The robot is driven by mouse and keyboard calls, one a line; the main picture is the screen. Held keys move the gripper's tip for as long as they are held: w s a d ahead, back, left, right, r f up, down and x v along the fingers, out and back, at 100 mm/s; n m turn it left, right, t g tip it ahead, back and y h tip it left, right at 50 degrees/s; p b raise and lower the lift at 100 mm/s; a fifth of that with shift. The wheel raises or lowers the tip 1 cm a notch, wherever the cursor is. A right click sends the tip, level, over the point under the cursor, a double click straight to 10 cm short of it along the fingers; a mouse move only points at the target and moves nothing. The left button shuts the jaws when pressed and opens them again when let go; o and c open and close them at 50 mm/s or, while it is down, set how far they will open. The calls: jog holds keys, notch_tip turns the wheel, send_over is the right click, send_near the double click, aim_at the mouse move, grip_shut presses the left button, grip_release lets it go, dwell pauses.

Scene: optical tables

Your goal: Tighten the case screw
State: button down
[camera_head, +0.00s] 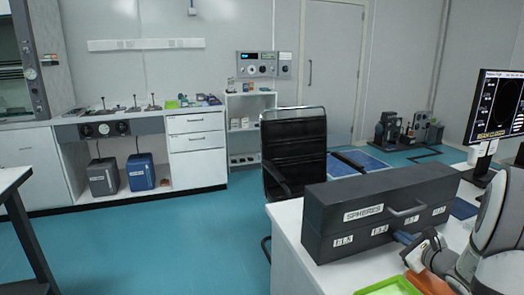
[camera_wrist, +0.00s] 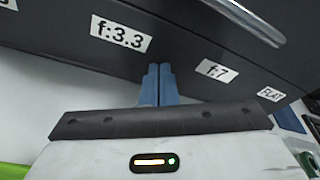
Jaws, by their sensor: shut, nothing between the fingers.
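A long dark grey case (camera_head: 345,222) labelled SPHERES, with a grey handle on its upper part, lies on the white desk. Its lower front carries several small white labels. In the wrist view the case (camera_wrist: 185,35) fills the top, with labels f:3.3, f:7 and FLAT. My gripper (camera_head: 401,238) is at the case's front, right of its middle. In the wrist view its blue fingers (camera_wrist: 157,82) are together, with nothing between them. Their tips are at the case face between the f:3.3 and f:7 labels; I cannot tell whether they touch. No screw can be made out.
A green tray (camera_head: 393,287) lies on the desk in front of the case. A monitor (camera_head: 497,106) stands to the right, behind my arm. A black chair (camera_head: 293,150) stands behind the desk. Open blue floor lies to the left.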

jog(key=shift+a+r, duration=0.1)
jog(key=shift+r, duration=0.1)
jog(key=shift+s+d+b, duration=0.2)
jog(key=shift+s+d, duration=0.15)
jog(key=shift+s, duration=0.6)
jog(key=shift+s+d+b, duration=0.15)
jog(key=shift+s+d, duration=0.15)
jog(key=shift+s, duration=0.7)
jog(key=shift+s+d+b, duration=0.2)
jog(key=shift+s+d, duration=0.15)
jog(key=shift+s, duration=0.6)
jog(key=s+a+r+n+g+y+p, duration=0.25)
jog(key=a+n, duration=0.25)
jog(key=a, duration=0.3)
jog(key=s+a+r+n+g+y+p, duration=0.1)
jog(key=s+a+r+n+g+p, duration=0.25)
jog(key=a, duration=0.45)
jog(key=s+a+r+n+g+y+p, duration=0.1)
jog(key=s+a+r+n+g+p, duration=0.15)
jog(key=a+r+n+p, duration=0.4)
jog(key=s+a+r+n+g+h+p, duration=0.2)
jog(key=s+r+n+h+p, duration=0.2)
jog(key=s+n, duration=0.2)
jog(key=s+a+r+n+g+h+p, duration=0.2)
jog(key=s+r+n+h+p, duration=0.1)
jog(key=s+n, duration=0.3)
jog(key=shift+s+r+n+h+p, duration=0.35)
jog(key=shift+s+r, duration=0.1)
jog(key=shift+s, duration=0.25)
